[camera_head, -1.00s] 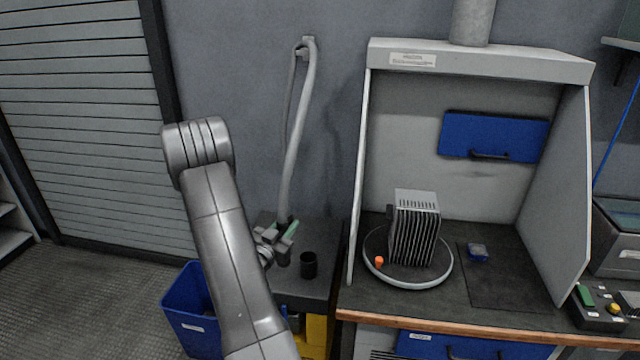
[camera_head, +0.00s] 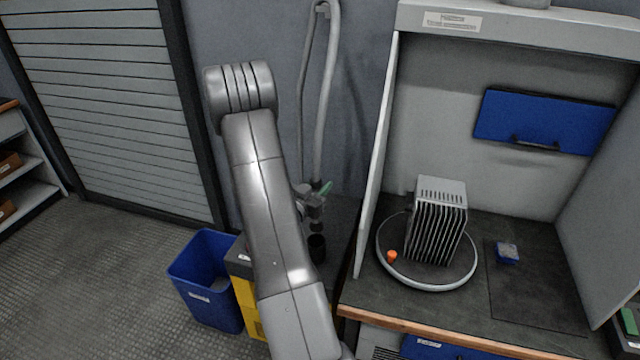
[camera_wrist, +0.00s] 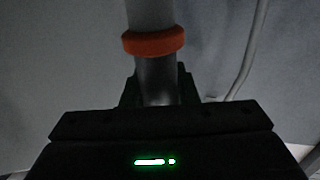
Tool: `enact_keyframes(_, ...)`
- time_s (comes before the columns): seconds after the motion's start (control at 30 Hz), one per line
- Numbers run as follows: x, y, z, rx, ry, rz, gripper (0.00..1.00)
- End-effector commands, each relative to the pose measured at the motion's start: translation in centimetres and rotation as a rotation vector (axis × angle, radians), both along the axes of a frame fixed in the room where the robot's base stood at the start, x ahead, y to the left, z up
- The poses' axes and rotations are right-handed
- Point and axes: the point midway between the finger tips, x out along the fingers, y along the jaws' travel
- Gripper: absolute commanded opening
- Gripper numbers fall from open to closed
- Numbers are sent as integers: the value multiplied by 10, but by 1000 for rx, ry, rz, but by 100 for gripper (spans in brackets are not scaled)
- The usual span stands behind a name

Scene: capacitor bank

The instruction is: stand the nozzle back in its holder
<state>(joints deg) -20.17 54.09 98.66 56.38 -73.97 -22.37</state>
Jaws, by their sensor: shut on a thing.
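The nozzle (camera_wrist: 155,78) is a grey tube with an orange ring in the wrist view, held between the dark fingers. In the head view a grey hose (camera_head: 327,105) runs from the wall down to it. My gripper (camera_head: 315,205) is shut on the nozzle and partly hidden behind my forearm; it also shows in the wrist view (camera_wrist: 157,88). The holder, a black cup (camera_head: 317,248), stands on the dark bench just below my gripper. The nozzle's lower end looks above the cup; whether it is lined up is unclear.
A blue bin (camera_head: 205,285) stands on the floor at left. My forearm hides part of the bench.

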Motion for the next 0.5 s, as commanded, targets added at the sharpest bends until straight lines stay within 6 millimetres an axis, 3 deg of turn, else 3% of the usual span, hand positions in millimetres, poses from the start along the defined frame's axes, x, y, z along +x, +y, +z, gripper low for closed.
enact_keyframes(0.5,0,0,-44,0,-1,1,0)
